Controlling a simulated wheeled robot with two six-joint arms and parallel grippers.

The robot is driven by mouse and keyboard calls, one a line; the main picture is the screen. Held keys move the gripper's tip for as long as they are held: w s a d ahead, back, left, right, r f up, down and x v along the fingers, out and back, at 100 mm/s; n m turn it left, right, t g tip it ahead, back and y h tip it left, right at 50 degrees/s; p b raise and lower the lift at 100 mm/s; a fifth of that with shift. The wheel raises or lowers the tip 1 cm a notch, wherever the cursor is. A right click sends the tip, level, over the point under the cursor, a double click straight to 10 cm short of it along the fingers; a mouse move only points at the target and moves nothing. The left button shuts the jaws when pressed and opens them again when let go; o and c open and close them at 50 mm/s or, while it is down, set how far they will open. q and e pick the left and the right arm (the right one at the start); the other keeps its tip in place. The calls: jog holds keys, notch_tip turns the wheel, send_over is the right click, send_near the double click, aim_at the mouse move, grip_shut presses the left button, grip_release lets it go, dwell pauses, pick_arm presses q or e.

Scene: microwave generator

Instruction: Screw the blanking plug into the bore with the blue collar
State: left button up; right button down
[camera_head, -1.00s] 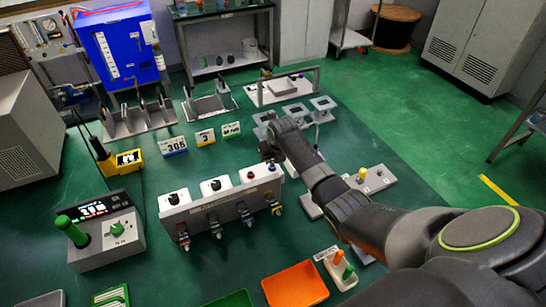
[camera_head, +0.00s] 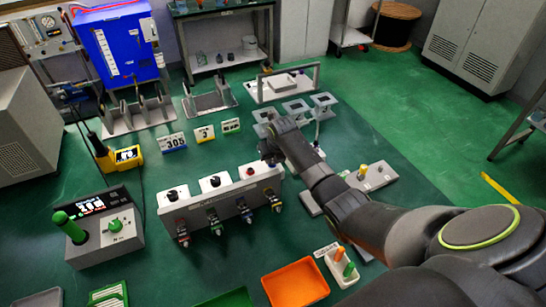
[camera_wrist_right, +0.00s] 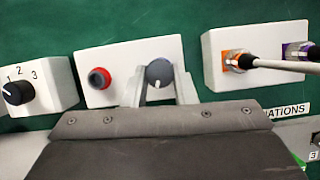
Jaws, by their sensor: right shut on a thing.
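My right gripper (camera_head: 270,160) is over the right-hand white block on the long grey box (camera_head: 222,212). In the right wrist view its fingers (camera_wrist_right: 159,92) are shut on a dark grey round plug (camera_wrist_right: 159,73) at the face of a white block (camera_wrist_right: 128,58). The blue collar does not show; the plug and fingers cover that spot. I cannot tell how deep the plug sits. A bore with a red collar (camera_wrist_right: 99,78) is beside it on the same block, and shows in the head view (camera_head: 250,171). My left gripper is not in view.
A numbered black knob (camera_wrist_right: 15,93) is left of the plug's block. Orange (camera_wrist_right: 238,60) and purple (camera_wrist_right: 297,50) sockets with a cable are to the right. An orange tray (camera_head: 296,284) and a green-handled control box (camera_head: 104,228) stand nearby on the green table.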

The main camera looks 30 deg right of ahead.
jog(key=shift+s+f, duration=0.1)
jog(key=shift+f, duration=0.25)
jog(key=c, duration=1.1)
grip_release()
jog(key=d+b+v, duration=0.1)
jog(key=v, duration=1.6)
jog(key=shift+a, duration=0.45)
jog(key=shift+r, duration=0.1)
